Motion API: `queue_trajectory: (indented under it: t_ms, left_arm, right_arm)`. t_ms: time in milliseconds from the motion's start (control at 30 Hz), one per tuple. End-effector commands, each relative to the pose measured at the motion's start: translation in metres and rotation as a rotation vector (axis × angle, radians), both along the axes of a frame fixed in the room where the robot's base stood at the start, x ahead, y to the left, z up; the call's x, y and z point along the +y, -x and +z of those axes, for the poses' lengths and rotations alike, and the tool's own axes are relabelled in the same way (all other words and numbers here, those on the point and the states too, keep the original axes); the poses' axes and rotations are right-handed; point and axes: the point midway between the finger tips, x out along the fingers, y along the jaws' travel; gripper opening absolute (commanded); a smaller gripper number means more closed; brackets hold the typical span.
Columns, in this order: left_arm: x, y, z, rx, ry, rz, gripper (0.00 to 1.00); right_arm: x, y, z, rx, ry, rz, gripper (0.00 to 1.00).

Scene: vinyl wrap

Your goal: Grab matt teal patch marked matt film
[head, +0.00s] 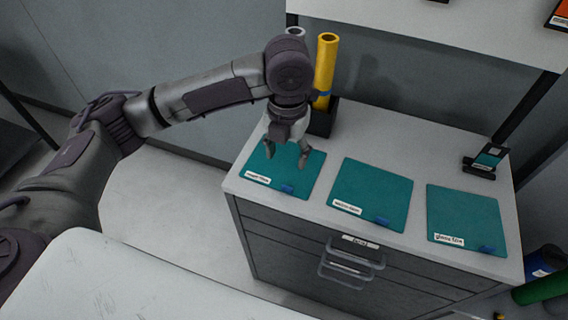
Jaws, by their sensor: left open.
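Three teal patches lie flat in a row on the grey cabinet top (385,128), each with a white label and a small blue tab at its front edge. The left patch (305,177) has a label too small to read surely. The middle patch (375,190) also has a label I cannot read surely. The right patch (465,212) has a label that seems to say gloss film. My left gripper (287,158) is open and empty, pointing down over the back part of the left patch, and hides some of it. My right gripper is not in view.
A dark holder (322,117) with an upright yellow roll (326,62) and a grey roll stands behind the left patch, close to my gripper. A small dark stand (480,168) with a teal sample is at the back right. A shelf (430,28) overhangs the back.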

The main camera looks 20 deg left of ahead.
Motion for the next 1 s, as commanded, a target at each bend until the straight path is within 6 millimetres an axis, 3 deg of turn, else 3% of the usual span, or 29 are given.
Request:
queue_trajectory:
  t_ms: [300,567,800,1000]
  left_arm:
    - [-0.001,0.001,-0.059,0.003,0.001,0.001,0.60]
    - [-0.001,0.001,-0.078,0.003,0.000,0.003,0.60]
    - [-0.002,0.000,-0.114,0.002,0.001,0.002,0.60]
    - [-0.002,-0.001,-0.123,-0.002,0.001,0.000,0.60]
  right_arm:
    - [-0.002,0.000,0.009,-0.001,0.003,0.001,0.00]
    - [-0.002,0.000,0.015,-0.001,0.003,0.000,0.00]
    - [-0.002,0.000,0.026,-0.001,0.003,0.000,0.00]
    - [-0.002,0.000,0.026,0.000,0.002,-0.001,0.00]
